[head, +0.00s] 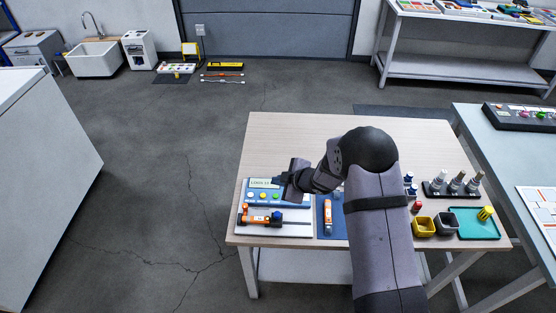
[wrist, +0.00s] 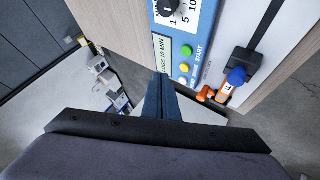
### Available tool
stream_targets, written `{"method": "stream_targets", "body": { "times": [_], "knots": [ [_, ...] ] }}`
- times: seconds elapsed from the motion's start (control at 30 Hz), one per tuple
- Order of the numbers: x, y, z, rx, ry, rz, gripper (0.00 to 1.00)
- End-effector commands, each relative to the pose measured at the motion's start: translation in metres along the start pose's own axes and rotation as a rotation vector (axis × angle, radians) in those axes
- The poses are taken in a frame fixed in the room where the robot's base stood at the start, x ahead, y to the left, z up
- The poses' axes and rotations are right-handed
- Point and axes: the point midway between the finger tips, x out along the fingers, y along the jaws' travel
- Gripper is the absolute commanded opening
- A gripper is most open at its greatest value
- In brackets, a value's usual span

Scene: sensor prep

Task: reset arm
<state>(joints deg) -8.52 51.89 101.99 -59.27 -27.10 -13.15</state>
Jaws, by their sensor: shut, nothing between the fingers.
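My arm reaches over the wooden table (head: 290,130) from the front. My gripper (head: 278,181) is at the table's left side, over the back edge of a blue control panel (head: 293,197) with a small display and coloured buttons. In the wrist view my gripper (wrist: 160,82) shows with its fingers together and nothing between them. The tips overlap the panel (wrist: 205,30) beside its display (wrist: 162,47); I cannot tell whether they touch it. A dial, a green button and a yellow button show there too.
An orange and black device (head: 262,218) sits in front of the panel. An orange tube (head: 327,215) lies on a blue mat. At right are a yellow cup (head: 424,226), a grey cup, a teal tray (head: 470,228) and a black rack (head: 452,189). The table's back is clear.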

Motion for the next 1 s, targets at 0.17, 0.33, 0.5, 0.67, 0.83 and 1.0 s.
{"method": "stream_targets", "body": {
  "times": [0.17, 0.33, 0.5, 0.67, 0.83, 1.0],
  "knots": [
    [-0.006, 0.005, 0.003, 0.02, -0.021, 0.011, 0.0],
    [-0.04, 0.023, 0.023, 0.137, -0.138, 0.057, 0.0],
    [-0.109, 0.029, 0.059, 0.375, -0.341, 0.115, 0.0],
    [-0.189, -0.001, 0.086, 0.668, -0.537, 0.14, 0.0],
    [-0.264, -0.063, 0.094, 0.981, -0.704, 0.115, 0.0],
    [-0.315, -0.127, 0.083, 1.233, -0.811, 0.055, 0.0]
  ]
}}
